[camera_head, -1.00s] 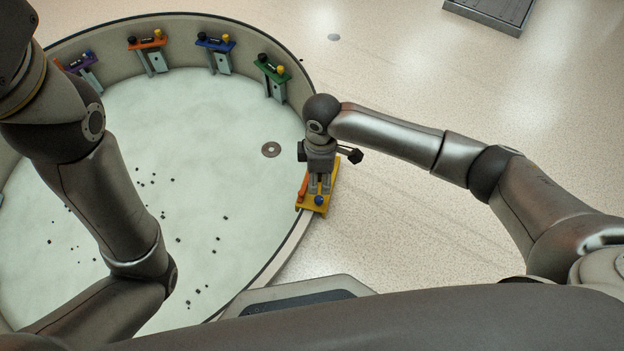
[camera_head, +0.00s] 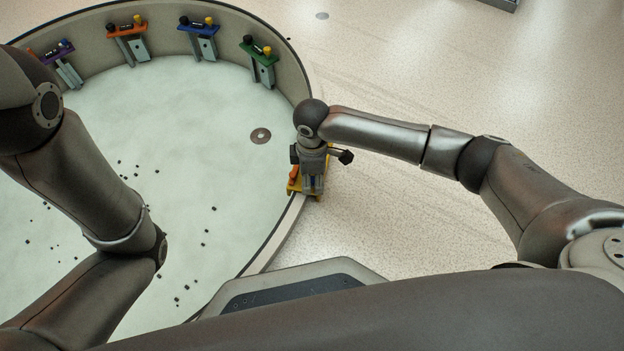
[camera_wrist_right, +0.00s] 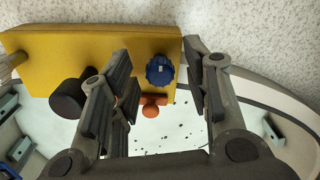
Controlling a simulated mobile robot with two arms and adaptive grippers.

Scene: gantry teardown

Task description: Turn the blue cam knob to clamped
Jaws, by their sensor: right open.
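The blue cam knob (camera_wrist_right: 160,70) is a ridged round knob on a yellow bracket (camera_wrist_right: 85,58) in the right wrist view. A small white mark shows near its top. My right gripper (camera_wrist_right: 158,62) is open, with one finger on each side of the knob; I cannot tell whether either touches it. In the head view, my right gripper (camera_head: 313,183) points down over the yellow bracket (camera_head: 292,187) on the basin rim and mostly hides the knob. My left arm crosses the left side of the head view; its gripper is out of view.
A black knob (camera_wrist_right: 68,100) and an orange ball-ended part (camera_wrist_right: 152,108) sit by the same bracket. Other brackets, green (camera_head: 259,52), blue (camera_head: 198,28), orange (camera_head: 127,31) and purple (camera_head: 58,52), line the round basin's far wall (camera_head: 85,40). Open floor lies right of the basin.

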